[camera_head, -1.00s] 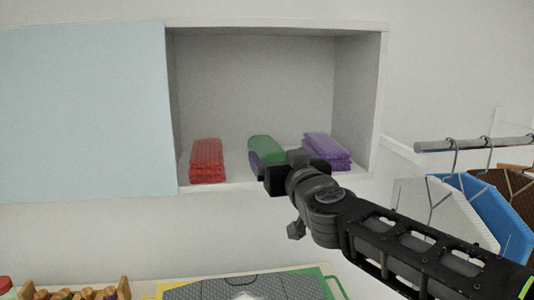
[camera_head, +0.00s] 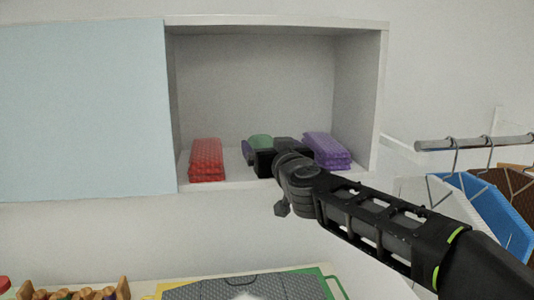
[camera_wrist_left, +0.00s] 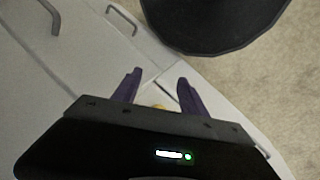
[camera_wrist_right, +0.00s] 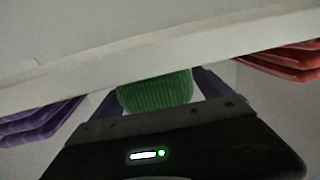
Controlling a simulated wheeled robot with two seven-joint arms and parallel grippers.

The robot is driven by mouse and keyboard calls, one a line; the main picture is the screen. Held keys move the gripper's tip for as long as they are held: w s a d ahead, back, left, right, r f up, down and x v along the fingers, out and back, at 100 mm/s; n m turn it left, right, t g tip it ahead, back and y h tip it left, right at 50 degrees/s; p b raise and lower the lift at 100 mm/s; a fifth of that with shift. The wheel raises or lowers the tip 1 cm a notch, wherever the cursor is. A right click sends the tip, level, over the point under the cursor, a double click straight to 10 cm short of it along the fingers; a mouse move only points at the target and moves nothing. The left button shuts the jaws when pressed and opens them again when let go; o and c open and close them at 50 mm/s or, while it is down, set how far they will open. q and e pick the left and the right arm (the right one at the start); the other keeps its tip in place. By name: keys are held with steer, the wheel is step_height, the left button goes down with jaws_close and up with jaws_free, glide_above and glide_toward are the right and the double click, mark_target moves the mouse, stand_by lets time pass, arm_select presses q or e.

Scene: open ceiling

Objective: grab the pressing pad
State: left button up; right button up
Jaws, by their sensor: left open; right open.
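A green ribbed pad (camera_head: 261,140), which seems to be the pressing pad, lies in the open wall cupboard between a red and a purple stack. My right gripper (camera_head: 268,150) is inside the cupboard front, open, and hides most of the pad in the head view. In the right wrist view, the green pad (camera_wrist_right: 155,94) shows between the two open fingers of the right gripper (camera_wrist_right: 156,90); contact cannot be told. My left gripper (camera_wrist_left: 158,84) is open and empty in the left wrist view, away from the cupboard.
The red stack (camera_head: 206,160) lies left of the pad and the purple stack (camera_head: 327,150) close to its right. The cupboard's top board (camera_head: 280,22) and right wall (camera_head: 357,95) bound the opening. Hangers with clothes on a rail (camera_head: 475,143) are at the right.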

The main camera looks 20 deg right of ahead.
mark_target(270, 145)
steer(key=shift+s, duration=0.1)
steer(key=shift+c, duration=0.2)
steer(key=shift+r, duration=0.1)
steer(key=c, duration=1.8)
steer(key=shift+o, duration=0.2)
steer(key=shift+r, duration=0.1)
step_height(270, 145, up, 8)
steer(key=p, duration=0.7)
steer(key=shift+r, duration=0.25)
steer(key=shift+f+b, duration=0.1)
steer(key=shift+b, duration=0.45)
steer(key=shift+r, duration=0.75)
